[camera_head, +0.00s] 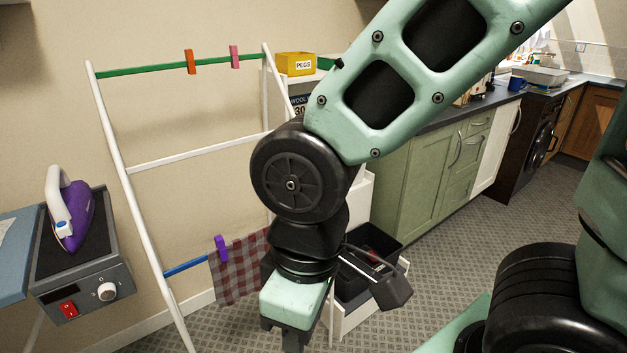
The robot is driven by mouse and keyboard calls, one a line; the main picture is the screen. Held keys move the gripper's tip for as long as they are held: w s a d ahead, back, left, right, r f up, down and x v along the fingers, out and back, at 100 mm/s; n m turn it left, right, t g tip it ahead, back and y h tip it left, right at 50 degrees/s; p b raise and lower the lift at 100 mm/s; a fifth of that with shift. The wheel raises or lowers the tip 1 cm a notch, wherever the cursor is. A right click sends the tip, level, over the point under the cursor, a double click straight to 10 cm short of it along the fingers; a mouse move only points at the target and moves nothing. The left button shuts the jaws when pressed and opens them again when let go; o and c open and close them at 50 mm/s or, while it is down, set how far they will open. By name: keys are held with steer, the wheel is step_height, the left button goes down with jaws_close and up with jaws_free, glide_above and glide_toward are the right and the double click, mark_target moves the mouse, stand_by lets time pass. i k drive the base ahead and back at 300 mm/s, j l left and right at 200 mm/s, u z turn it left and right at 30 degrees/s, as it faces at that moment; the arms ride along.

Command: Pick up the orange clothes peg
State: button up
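The orange clothes peg (190,62) is clipped on the green top rail (155,68) of the white drying rack, left of a pink peg (235,57). My gripper (290,345) is low in the middle of the view, pointing down, well below and to the right of the orange peg. Its fingertips are cut off by the bottom edge, so its opening does not show. My arm hides part of the rack's right side.
A purple peg (221,248) holds a checked cloth (238,268) on the blue lower rail. A yellow pegs box (296,64) stands behind the rack. A purple iron (72,212) rests on a grey unit at left. Green cabinets (425,170) line the right. Patterned floor is open at right.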

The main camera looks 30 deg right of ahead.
mark_target(189, 56)
steer(key=i+l+z, duration=0.4)
steer(key=i, duration=0.4)
steer(key=i+j+z, duration=0.1)
steer(key=i+z, duration=0.35)
steer(key=i, duration=0.35)
